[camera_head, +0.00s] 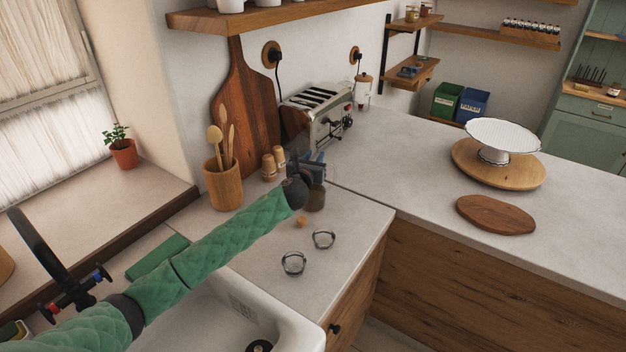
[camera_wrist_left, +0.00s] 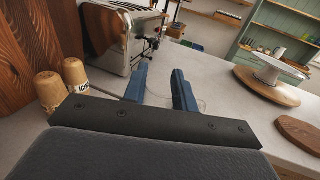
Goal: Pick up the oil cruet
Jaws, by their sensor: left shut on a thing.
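My left gripper (camera_head: 312,165) reaches over the counter in front of the toaster. Its blue fingers also show in the left wrist view (camera_wrist_left: 162,90), with a gap between them. It is shut on the oil cruet (camera_head: 316,198), whose amber-brown lower part shows just below the fingers and appears to be at the counter. The cruet's upper part is mostly hidden by the gripper in the head view. Only a faint clear outline shows by the fingers in the left wrist view. My right gripper is in neither view.
The toaster (camera_head: 318,112) stands close behind the gripper. Two wooden shakers (camera_head: 274,164) and a utensil holder (camera_head: 225,185) stand to the left. The right counter has free room.

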